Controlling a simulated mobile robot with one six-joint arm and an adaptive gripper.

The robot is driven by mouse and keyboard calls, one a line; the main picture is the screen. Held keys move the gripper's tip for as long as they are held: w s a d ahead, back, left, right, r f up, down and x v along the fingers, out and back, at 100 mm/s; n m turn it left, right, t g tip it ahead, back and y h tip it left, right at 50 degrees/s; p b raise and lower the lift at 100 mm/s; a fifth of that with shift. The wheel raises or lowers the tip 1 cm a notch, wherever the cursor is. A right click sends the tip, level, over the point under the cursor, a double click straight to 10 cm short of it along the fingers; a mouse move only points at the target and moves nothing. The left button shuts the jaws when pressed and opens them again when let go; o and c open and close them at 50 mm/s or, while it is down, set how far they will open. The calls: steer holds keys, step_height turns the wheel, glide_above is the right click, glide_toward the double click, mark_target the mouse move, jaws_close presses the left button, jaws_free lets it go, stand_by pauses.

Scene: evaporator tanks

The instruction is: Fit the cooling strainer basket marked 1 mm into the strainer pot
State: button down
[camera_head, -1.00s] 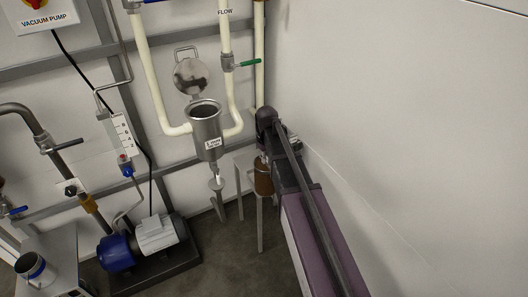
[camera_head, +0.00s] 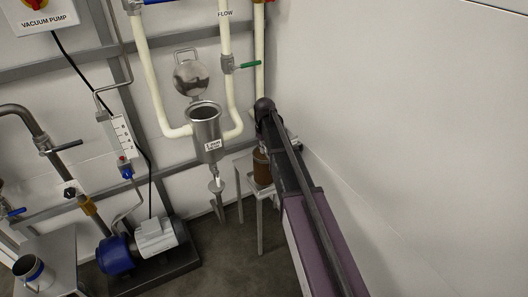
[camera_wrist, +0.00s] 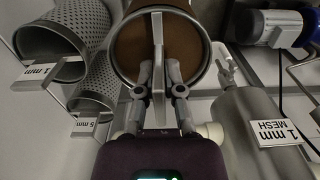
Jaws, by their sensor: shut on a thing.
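The strainer pot (camera_head: 207,132) is a steel cylinder on the wall pipes with its round lid (camera_head: 190,78) swung up. Its mouth is open and its inside is dark. In the wrist view the pot (camera_wrist: 245,105) is at the right, labelled "1 mm MESH". My gripper (camera_wrist: 160,88) is shut on the thin handle of a brown basket (camera_wrist: 138,48), seen in the head view (camera_head: 261,168) at the small stand. The perforated basket marked 1 mm (camera_wrist: 55,40) is at the upper left of the wrist view, apart from my gripper. My gripper is hidden in the head view.
A basket marked 5 mm (camera_wrist: 95,92) sits beside the 1 mm one. The small metal stand (camera_head: 241,166) is below and right of the pot, close to the right wall (camera_head: 400,110). A blue and grey pump (camera_head: 150,240) is on the floor at the left.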

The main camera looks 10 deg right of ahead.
steer(key=w, duration=0.2)
steer(key=shift+w+d+f, duration=0.1)
steer(key=shift+w+f, duration=0.05)
steer(key=shift+w, duration=0.15)
steer(key=shift+s+f+b, duration=0.2)
steer(key=shift+f+b, duration=0.45)
steer(key=shift+b, duration=0.05)
steer(key=shift+f+b, duration=0.9)
steer(key=shift+b, duration=0.05)
steer(key=shift+f, duration=0.15)
steer(key=c, duration=0.8)
jaws_free()
steer(key=shift+o, duration=0.2)
step_height(320, 180, up, 14)
steer(key=p, duration=1.3)
steer(key=shift+s+f, duration=0.1)
